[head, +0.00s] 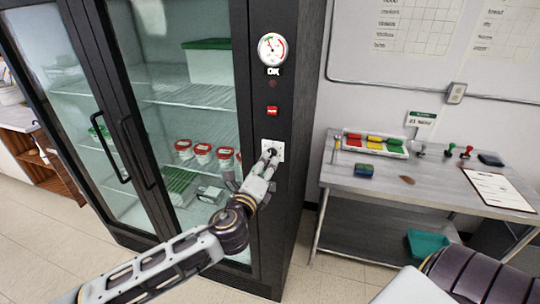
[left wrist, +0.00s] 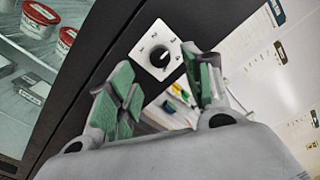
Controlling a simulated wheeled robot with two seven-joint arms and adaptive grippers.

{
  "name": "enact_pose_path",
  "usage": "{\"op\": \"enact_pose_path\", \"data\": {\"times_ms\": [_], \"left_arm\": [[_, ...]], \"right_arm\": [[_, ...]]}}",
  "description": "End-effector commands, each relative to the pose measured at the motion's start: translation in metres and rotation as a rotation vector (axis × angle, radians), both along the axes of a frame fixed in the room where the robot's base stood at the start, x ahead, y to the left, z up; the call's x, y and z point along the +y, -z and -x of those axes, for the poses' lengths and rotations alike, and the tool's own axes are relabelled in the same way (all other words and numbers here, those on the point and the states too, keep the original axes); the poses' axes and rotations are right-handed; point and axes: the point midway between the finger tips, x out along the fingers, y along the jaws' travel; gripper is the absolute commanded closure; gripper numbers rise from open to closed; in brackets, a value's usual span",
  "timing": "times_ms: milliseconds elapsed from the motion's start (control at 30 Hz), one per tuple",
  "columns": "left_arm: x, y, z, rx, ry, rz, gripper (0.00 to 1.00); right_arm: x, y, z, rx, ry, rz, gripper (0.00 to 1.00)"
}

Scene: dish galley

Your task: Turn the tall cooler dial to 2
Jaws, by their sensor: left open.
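The tall cooler (head: 242,100) is a black cabinet with glass doors. Its dial is a black round knob on a white square plate (head: 279,146) on the right front post. In the left wrist view the dial (left wrist: 158,56) shows marks around the knob and a pale pointer line; the marked number it points at is too small to tell. My left gripper (head: 269,157) is at the dial, its green-padded fingers open on either side of the knob. The left wrist view shows the gripper (left wrist: 160,66) with a gap around the knob and no clear contact.
Above the dial are a red label (head: 272,110) and a round gauge (head: 272,49). Cooler door handles (head: 140,150) stand out at left. A metal table (head: 410,180) with coloured blocks, stamps and a clipboard (head: 499,190) stands at right. Open floor lies in front.

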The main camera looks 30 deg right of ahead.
Motion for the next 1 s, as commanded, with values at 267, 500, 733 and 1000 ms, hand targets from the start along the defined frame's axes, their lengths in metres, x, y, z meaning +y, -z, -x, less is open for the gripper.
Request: {"op": "enact_pose_path", "data": {"times_ms": [267, 500, 733, 1000], "left_arm": [[-0.017, 0.0, -0.014, 0.001, -0.001, -0.001, 0.5], [-0.031, -0.001, -0.026, 0.0, 0.0, 0.0, 0.5], [-0.043, 0.0, -0.036, 0.0, 0.001, -0.001, 0.5], [-0.049, 0.0, -0.042, 0.002, 0.0, 0.0, 0.5]], "right_arm": [[0.0, -0.004, 0.0, 0.0, 0.0, 0.0, 0.52], [0.0, -0.007, 0.0, 0.0, 0.0, 0.0, 0.52], [0.0, -0.009, 0.0, 0.0, 0.0, 0.0, 0.52], [-0.001, -0.01, 0.0, 0.0, 0.0, 0.001, 0.52]]}}
